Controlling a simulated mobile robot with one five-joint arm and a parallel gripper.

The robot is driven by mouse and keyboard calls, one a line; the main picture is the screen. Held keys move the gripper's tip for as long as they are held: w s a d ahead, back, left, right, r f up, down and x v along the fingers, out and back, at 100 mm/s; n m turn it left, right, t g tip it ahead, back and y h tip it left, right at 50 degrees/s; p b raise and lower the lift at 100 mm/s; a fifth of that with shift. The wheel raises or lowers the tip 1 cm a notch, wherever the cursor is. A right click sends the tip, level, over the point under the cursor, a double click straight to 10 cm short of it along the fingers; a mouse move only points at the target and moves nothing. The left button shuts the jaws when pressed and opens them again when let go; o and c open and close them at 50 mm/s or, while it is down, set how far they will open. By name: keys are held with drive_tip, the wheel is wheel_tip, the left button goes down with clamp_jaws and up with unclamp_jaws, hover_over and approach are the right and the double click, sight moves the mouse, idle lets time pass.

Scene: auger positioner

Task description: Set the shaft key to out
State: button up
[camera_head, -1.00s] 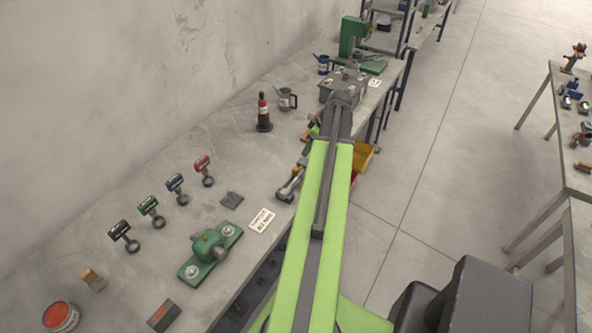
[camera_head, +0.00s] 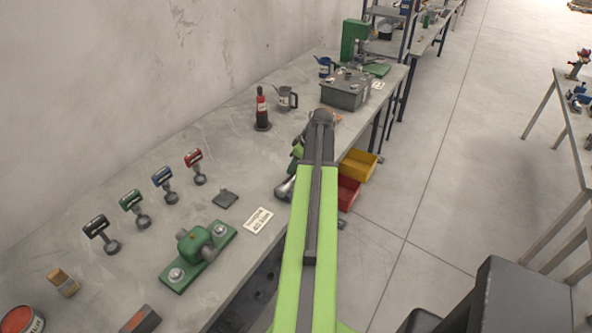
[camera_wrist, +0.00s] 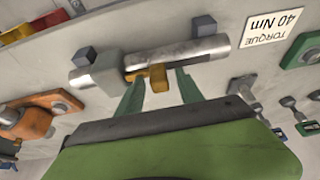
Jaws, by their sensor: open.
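A bright metal shaft (camera_wrist: 185,53) lies across the upper middle of the wrist view, with a grey block around its left part. A brass-coloured key (camera_wrist: 157,75) sits at the shaft's underside in the picture, beside that block. My gripper (camera_wrist: 158,80) is open, its two green fingers pointing at the shaft on either side of the key. I cannot tell whether a finger touches it. In the head view my arm hides the gripper and most of the shaft; only a shiny metal end (camera_head: 285,187) shows left of the arm.
A torque label (camera_head: 258,221) lies on the bench near a green clamp-like unit (camera_head: 198,257). Several coloured-head levers stand along the wall side. A bottle (camera_head: 262,108), a jug (camera_head: 286,98) and a grey box (camera_head: 345,92) stand farther back. Yellow and red bins (camera_head: 359,164) sit right of my arm.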

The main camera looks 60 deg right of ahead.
drive_tip(key=shift+r, duration=0.1)
clamp_jaws()
idle(1.2)
